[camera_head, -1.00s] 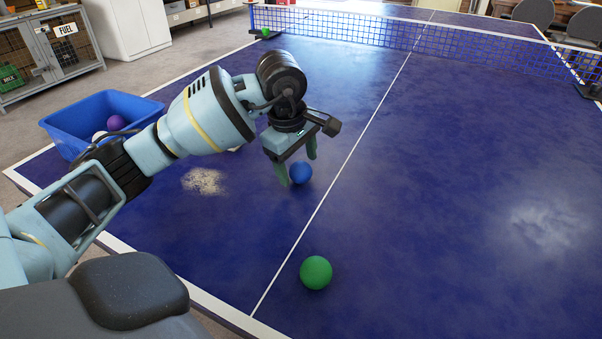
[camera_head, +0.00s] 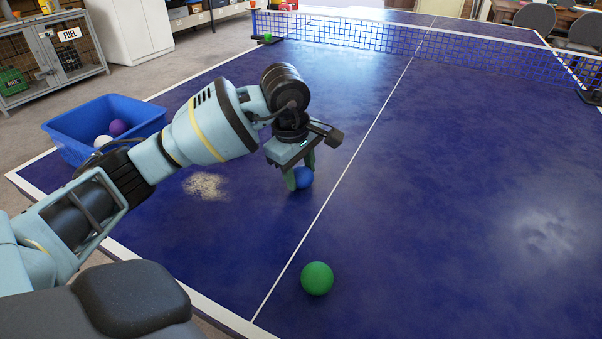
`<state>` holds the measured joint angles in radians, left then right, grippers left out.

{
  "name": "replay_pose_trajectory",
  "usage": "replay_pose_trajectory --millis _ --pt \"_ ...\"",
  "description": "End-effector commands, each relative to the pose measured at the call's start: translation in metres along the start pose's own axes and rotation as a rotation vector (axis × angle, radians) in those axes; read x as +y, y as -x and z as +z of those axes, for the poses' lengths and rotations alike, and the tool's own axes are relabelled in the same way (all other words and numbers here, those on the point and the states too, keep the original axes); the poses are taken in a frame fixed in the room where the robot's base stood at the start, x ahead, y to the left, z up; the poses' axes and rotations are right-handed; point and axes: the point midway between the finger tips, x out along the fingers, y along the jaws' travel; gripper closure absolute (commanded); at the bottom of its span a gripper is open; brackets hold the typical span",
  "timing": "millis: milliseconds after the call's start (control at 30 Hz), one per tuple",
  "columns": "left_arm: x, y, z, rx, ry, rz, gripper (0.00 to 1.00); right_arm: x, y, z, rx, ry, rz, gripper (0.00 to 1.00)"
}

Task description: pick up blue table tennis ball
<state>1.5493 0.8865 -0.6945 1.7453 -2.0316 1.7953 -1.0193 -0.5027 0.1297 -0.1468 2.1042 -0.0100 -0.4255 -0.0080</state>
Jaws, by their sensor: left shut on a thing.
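The blue table tennis ball (camera_head: 304,178) is at the table just left of the white centre line. My left gripper (camera_head: 300,176) points down over it, with its green fingers around the ball. The gripper is shut on the ball and hides part of it. I cannot tell whether the ball still touches the table. My right gripper is not in view.
A green ball (camera_head: 317,278) lies nearer me on the blue table (camera_head: 430,220). A blue bin (camera_head: 78,150) at the left holds a purple ball (camera_head: 118,127) and a white ball (camera_head: 103,142). A net (camera_head: 400,40) crosses the far side. The right half is clear.

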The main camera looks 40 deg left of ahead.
Motion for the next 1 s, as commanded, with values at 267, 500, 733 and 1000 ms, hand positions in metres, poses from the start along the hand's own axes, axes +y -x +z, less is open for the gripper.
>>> replay_pose_trajectory --millis 267,500,733,1000 --pt "0.004 0.018 0.000 0.000 0.000 0.003 0.78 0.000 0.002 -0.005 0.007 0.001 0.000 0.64" --pt "-0.010 0.040 -0.004 0.003 0.000 0.000 0.78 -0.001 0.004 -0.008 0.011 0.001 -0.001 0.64" --pt "-0.061 0.054 -0.011 0.005 0.000 -0.001 0.78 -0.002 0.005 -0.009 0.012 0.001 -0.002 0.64" --pt "-0.116 0.070 -0.019 0.005 0.001 -0.002 0.78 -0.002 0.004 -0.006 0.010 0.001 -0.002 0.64"
